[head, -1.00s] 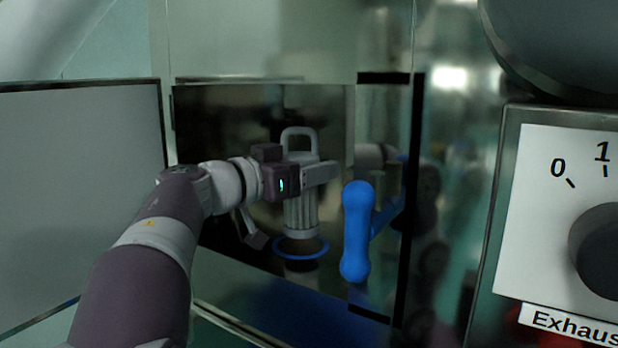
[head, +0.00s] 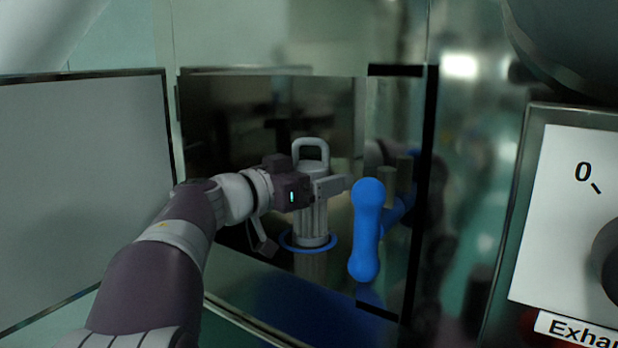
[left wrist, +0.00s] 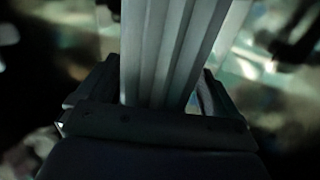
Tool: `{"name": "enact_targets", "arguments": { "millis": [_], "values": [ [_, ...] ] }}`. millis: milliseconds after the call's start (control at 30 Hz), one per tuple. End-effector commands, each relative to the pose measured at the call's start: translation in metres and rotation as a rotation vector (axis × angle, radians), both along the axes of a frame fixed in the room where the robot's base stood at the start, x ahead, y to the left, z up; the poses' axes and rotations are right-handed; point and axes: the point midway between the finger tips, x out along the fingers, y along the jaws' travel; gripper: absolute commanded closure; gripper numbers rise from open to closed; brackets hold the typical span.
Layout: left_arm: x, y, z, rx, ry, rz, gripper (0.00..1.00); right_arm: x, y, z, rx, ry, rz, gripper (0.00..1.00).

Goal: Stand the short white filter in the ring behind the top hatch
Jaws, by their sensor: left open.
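The short white filter (head: 313,219) has a ribbed body and a loop handle on top. It stands upright behind the hatch opening, and its foot appears to sit in the blue ring (head: 288,242). My left gripper (head: 327,187) is at the upper part of the filter, with its jaws open on either side of it. In the left wrist view the ribbed filter body (left wrist: 180,50) rises between the jaws (left wrist: 150,100). I cannot tell whether the jaws touch it. My right gripper is not in view.
A blue handle (head: 366,230) stands just right of the filter, near the dark edge of the opening. A grey panel (head: 80,190) fills the left side. A control panel (head: 560,220) with a knob is at the right.

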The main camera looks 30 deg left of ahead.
Motion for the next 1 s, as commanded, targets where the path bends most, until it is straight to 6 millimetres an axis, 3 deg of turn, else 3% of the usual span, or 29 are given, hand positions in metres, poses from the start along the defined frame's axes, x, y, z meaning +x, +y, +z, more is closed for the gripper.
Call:
{"name": "enact_targets", "arguments": {
  "millis": [67,167,400,600,1000],
  "values": [
    [0.000,0.000,0.007,0.002,-0.002,0.000,0.06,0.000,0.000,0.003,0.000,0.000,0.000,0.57],
    [-0.016,0.007,0.000,0.002,-0.003,0.004,0.06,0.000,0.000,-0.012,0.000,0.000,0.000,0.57],
    [-0.069,0.027,-0.002,0.003,-0.002,0.007,0.06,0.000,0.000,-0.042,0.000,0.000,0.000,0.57],
    [-0.104,0.040,0.002,0.002,-0.002,0.003,0.06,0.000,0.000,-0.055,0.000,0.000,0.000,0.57],
    [-0.113,0.042,0.005,0.000,0.000,0.000,0.06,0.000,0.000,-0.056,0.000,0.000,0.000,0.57]
  ]
}}
